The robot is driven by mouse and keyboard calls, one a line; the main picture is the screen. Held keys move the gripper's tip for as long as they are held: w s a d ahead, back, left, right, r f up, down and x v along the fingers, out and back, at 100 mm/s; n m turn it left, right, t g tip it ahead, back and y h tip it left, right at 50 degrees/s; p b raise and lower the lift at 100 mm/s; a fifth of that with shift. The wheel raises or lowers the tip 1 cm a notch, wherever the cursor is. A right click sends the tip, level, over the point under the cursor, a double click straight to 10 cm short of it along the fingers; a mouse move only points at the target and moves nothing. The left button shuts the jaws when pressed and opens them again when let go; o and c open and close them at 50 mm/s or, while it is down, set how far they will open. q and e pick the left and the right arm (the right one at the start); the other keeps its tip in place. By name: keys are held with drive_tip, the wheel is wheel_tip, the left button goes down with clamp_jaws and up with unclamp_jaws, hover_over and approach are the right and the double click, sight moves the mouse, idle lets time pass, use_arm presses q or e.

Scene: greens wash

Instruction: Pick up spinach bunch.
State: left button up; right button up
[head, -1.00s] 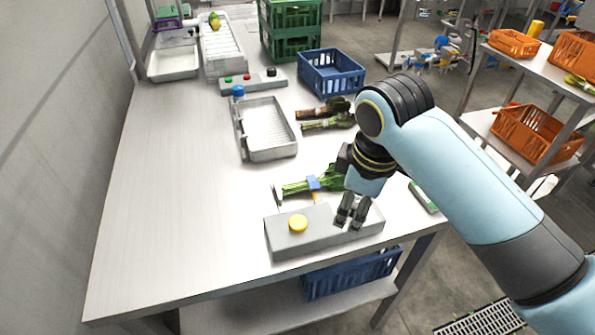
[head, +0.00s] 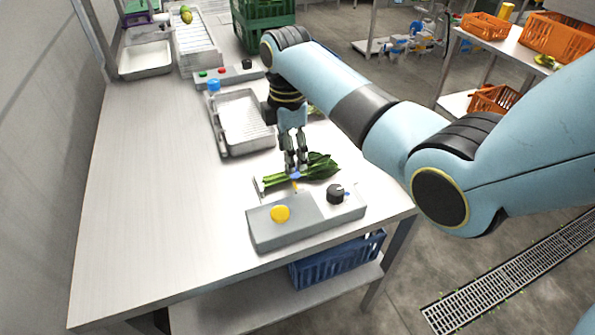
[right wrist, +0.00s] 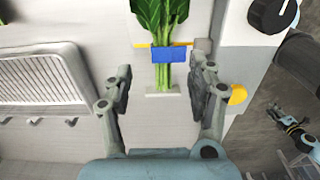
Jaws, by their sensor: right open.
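The spinach bunch (head: 322,170) lies behind the grey control box, leaves to the right and pale stems to the left, a blue band around the stems. In the right wrist view its leaves (right wrist: 158,14) are at the top and the blue band (right wrist: 172,54) is below them. My right gripper (head: 296,170) points down over the banded stems, open and empty. In the right wrist view its fingers (right wrist: 163,88) are spread to either side of the stem ends. I cannot tell whether they touch the bunch. My left gripper is not in view.
The grey control box (head: 325,221) with a yellow button (head: 280,214) and black knob (head: 335,194) is close in front. A draining tray (head: 241,150) stands behind left, a green crate (head: 262,40) farther back. The table's left side (head: 150,200) is clear.

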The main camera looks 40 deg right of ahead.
wheel_tip(320, 180, down, 6)
drive_tip(key=shift+s+r, duration=0.1)
clamp_jaws()
idle(0.5)
